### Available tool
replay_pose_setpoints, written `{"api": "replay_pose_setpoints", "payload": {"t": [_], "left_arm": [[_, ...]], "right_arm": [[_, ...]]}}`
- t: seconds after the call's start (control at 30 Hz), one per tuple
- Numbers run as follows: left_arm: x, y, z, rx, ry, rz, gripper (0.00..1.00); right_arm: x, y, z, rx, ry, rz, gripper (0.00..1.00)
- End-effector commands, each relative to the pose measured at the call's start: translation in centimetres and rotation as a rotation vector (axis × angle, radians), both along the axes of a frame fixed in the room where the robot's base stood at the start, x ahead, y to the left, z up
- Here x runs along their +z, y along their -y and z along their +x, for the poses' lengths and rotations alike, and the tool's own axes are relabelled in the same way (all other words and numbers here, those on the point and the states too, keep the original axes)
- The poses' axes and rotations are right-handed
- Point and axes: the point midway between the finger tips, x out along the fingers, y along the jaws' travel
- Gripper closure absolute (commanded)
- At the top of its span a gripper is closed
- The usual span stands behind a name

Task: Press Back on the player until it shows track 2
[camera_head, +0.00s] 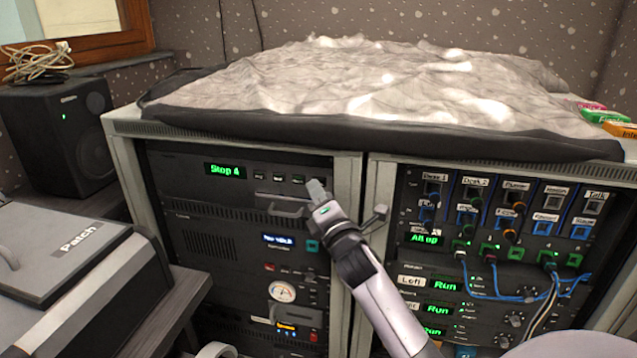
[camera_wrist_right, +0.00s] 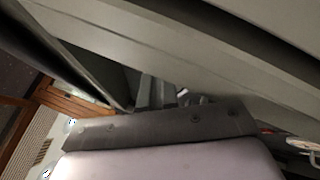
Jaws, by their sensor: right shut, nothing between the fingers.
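The player (camera_head: 180,172) is the top unit in the left rack bay. Its green display (camera_head: 225,170) reads "Stop 4". A row of small buttons (camera_head: 278,178) lies right of the display; their labels are too small to read. My right gripper (camera_head: 316,186) is shut and empty, with its tips at the right end of the player, just right of the rightmost visible button (camera_head: 298,180). I cannot tell whether the tips touch the panel. In the right wrist view the fingers (camera_wrist_right: 155,92) point toward blurred grey surfaces. My left gripper is not in view.
A handle (camera_head: 285,211) sticks out below the player's buttons. The right bay holds a talk panel (camera_head: 424,239) with knobs and blue cables. A crumpled cloth (camera_head: 350,85) covers the rack top. A speaker (camera_head: 62,128) and a patch case (camera_head: 75,250) stand at left.

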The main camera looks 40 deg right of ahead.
Motion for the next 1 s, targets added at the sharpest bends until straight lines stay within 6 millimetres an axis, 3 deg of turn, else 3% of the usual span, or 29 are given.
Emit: {"api": "replay_pose_setpoints", "payload": {"t": [0.43,1.0], "left_arm": [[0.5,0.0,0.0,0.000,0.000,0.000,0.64],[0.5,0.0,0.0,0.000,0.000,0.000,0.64]], "right_arm": [[-0.2,-3.5,-2.8,0.005,-0.002,0.006,1.00],[-0.2,-3.8,-3.1,0.005,-0.002,0.004,1.00]]}}
